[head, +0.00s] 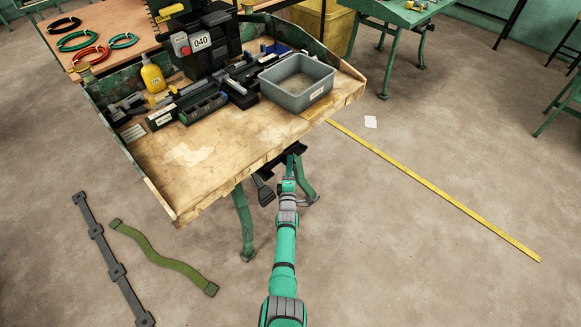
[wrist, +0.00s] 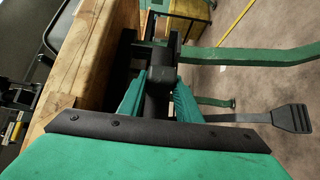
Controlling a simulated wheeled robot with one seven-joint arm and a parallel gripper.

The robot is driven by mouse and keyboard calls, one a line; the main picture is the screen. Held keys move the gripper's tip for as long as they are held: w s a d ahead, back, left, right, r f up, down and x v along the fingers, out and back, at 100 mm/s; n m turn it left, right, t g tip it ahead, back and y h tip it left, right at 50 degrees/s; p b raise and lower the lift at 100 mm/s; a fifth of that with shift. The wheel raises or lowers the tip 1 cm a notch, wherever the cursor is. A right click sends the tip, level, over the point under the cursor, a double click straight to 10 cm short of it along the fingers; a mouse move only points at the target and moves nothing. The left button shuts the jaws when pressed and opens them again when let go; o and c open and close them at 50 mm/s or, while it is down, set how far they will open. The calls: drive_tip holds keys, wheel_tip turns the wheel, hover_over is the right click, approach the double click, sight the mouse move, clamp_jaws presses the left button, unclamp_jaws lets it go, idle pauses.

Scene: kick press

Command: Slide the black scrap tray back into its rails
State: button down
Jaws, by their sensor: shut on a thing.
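The black scrap tray (head: 298,148) shows only as a small dark part under the front edge of the bench, near its right front leg. My gripper (head: 289,172) reaches up to it from the front. In the wrist view my gripper's green fingers (wrist: 160,84) are on either side of a black rounded handle part (wrist: 160,73) and closed on it. Dark tray parts lie just beyond, beside the wooden bench edge. The rails and most of the tray are hidden by the bench top, so how far in it sits cannot be told.
The wooden bench top (head: 240,135) overhangs the tray and carries the press (head: 205,45) and a grey bin (head: 297,82). A black foot pedal (wrist: 292,118) and green legs (head: 244,222) stand close by.

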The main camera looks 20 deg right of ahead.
drive_tip(key=shift+s+d, duration=0.25)
drive_tip(key=shift+d, duration=0.15)
drive_tip(key=shift+s, duration=0.25)
drive_tip(key=shift+a, duration=0.15)
idle(1.5)
drive_tip(key=shift+w+a+r, duration=0.1)
drive_tip(key=shift+w+a, duration=0.05)
drive_tip(key=shift+w, duration=0.05)
drive_tip(key=shift+d, duration=0.2)
